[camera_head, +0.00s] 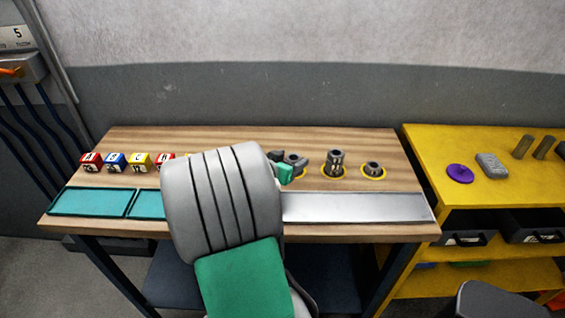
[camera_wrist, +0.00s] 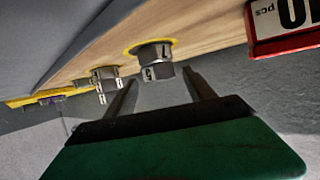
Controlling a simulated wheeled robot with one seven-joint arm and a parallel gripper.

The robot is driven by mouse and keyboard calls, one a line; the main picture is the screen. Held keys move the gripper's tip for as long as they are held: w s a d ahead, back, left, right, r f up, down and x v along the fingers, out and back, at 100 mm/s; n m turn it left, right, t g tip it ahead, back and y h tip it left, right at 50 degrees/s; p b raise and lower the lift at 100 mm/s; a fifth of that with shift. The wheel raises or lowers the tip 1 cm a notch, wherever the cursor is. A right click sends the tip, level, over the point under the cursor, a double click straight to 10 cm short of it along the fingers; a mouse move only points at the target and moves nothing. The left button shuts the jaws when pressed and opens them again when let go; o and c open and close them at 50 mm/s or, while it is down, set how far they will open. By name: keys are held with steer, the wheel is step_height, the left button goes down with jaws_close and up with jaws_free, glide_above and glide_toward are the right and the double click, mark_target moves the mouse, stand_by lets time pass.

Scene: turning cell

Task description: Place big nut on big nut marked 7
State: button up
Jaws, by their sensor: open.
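In the wrist view, which is upside down, a grey big nut marked 7 (camera_wrist: 150,52) sits on a yellow ring. Another grey big nut (camera_wrist: 158,72), with a mark like a 5, appears stacked on it. My gripper (camera_wrist: 160,77) is open, its two dark fingers on either side of the upper nut; contact cannot be told. In the head view, my gripper (camera_head: 287,160) is mostly hidden behind my arm, by the leftmost grey nut (camera_head: 296,159). A taller grey stack (camera_head: 336,164) and a low nut (camera_head: 373,168) stand to its right on yellow rings.
Marked cubes, such as the blue one (camera_head: 115,162), stand in a row at the left of the wooden table (camera_head: 230,138). Teal mats (camera_head: 88,202) and a bare metal strip (camera_head: 355,208) line the front. A yellow shelf (camera_head: 440,165) with a purple disc (camera_head: 460,171) stands right.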

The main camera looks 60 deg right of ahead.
steer(key=b+v, duration=0.1)
steer(key=v, duration=1)
steer(key=shift+a, duration=0.2)
